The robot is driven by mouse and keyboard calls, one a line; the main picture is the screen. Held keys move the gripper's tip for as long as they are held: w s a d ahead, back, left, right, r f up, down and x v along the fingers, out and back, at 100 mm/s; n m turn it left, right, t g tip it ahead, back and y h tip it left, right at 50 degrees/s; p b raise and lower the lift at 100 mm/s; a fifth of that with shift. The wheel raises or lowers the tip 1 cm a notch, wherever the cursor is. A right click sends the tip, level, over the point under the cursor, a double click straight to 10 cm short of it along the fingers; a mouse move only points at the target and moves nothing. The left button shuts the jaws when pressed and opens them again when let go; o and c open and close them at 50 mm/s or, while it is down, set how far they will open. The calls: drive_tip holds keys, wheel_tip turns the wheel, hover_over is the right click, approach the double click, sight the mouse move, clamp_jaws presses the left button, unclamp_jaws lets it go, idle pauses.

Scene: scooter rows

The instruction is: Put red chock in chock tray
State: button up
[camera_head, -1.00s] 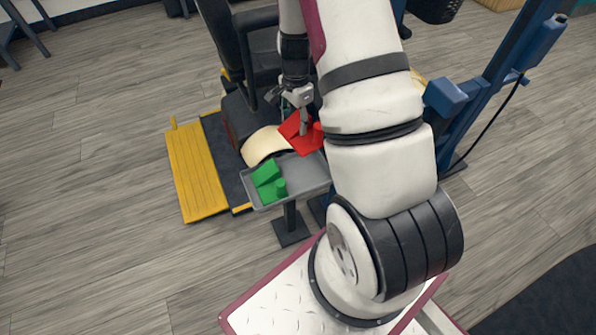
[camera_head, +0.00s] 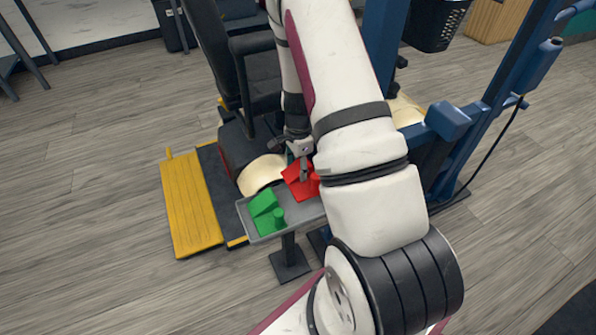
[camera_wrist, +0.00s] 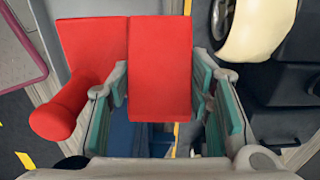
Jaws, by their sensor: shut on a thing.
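My gripper (camera_head: 303,168) is shut on the red chock (camera_head: 299,183). In the wrist view the red chock (camera_wrist: 160,70) sits between the teal-padded fingers of my gripper (camera_wrist: 160,100), with its round knob at the left. The grey chock tray (camera_head: 264,237) stands on a post in the head view, and the red chock overlaps its back right part. I cannot tell whether the chock touches the tray. A green chock (camera_head: 263,212) with a knob lies in the tray's left part. My arm hides the tray's right end.
A scooter with a black seat (camera_head: 252,85) and pale wheel covers stands just behind the tray. A yellow ramp plate (camera_head: 188,205) lies to the left. A blue lift frame (camera_head: 480,120) rises at the right.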

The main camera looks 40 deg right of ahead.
drive_tip(key=shift+f, duration=0.55)
drive_tip(key=shift+f, duration=0.1)
drive_tip(key=shift+f+b, duration=0.35)
drive_tip(key=shift+b, duration=0.05)
drive_tip(key=shift+f, duration=0.15)
drive_tip(key=o, duration=1.4)
drive_tip(key=shift+o, duration=0.2)
